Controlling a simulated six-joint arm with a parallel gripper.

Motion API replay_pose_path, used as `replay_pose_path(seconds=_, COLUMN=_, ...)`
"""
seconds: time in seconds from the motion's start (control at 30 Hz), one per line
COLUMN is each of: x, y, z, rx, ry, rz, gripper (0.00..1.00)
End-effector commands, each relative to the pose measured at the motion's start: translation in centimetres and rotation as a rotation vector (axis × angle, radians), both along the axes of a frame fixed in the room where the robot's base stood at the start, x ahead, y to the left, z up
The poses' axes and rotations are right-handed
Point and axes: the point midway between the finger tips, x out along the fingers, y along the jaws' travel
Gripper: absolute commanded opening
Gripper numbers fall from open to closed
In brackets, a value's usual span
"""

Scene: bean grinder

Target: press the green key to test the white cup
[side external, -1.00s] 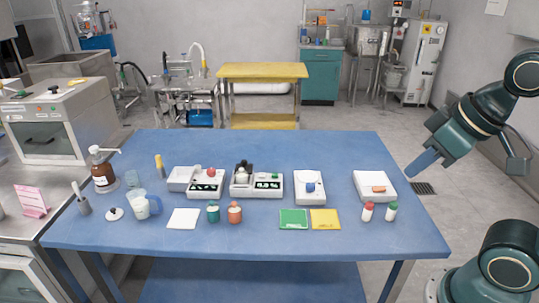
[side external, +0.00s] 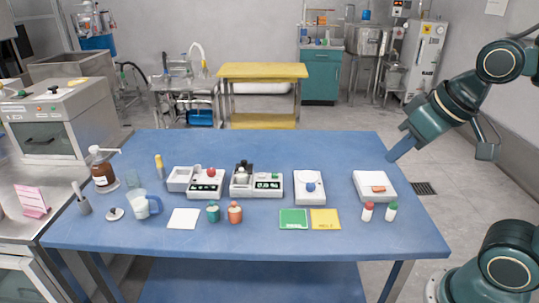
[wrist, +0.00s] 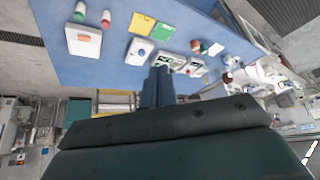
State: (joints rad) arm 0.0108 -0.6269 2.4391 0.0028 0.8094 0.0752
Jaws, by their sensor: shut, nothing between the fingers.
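My gripper (side external: 391,158) hangs in the air near the right back edge of the blue table, its fingers shut and empty, pointing down-left. The fingers (wrist: 157,75) also show shut in the wrist view. Two white devices with dark displays stand mid-table: the left one (side external: 205,190) carries a red knob and a small pale piece, the other (side external: 268,192) a dark and silver part. I cannot make out which piece is the white cup, or a green key on the devices. My gripper touches none of them.
Right of these stand a device with a blue knob (side external: 309,197) and a white box with an orange piece (side external: 375,180). Green (side external: 293,219) and yellow (side external: 325,219) cards lie in front. The table's back strip is clear.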

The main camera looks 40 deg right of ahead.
Motion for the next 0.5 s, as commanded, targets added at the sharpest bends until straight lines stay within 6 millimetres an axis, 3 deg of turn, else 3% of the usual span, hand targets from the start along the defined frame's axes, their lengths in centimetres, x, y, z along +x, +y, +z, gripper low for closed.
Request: replay_pose_path(seconds=0.5, x=10.6, y=-1.2, z=0.2, rx=0.092, ry=-0.069, rz=-0.193, gripper=0.00)
